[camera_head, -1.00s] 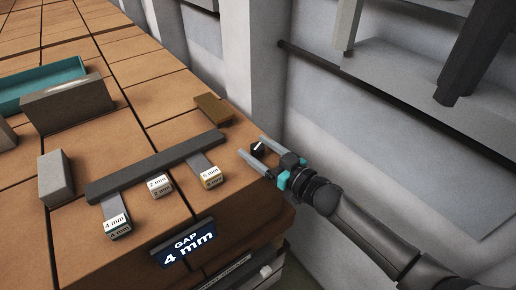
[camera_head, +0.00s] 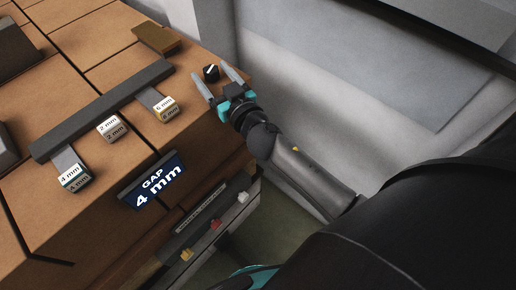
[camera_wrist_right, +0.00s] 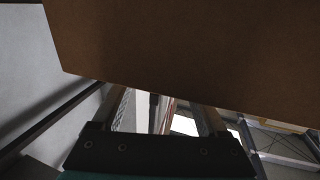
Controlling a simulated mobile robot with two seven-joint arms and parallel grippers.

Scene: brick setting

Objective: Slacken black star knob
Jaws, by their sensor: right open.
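A small black knob (camera_head: 211,73) with a white mark sits by the right end of the brown brick top in the head view. It is too small to make out a star shape. My right gripper (camera_head: 213,80) is open, with one grey finger on each side of the knob in this view. I cannot tell whether the fingers touch it. In the right wrist view the open fingers (camera_wrist_right: 163,110) point under a brown brick surface (camera_wrist_right: 170,50), and I cannot make out the knob there. My left gripper is not in view.
A dark grey bar (camera_head: 105,108) lies on the brick top with tags marked 2 mm, 4 mm and 6 mm. A blue sign (camera_head: 153,182) reads "GAP 4 mm". A brown block (camera_head: 156,38) lies behind the knob. A grey wall (camera_head: 350,70) stands to the right.

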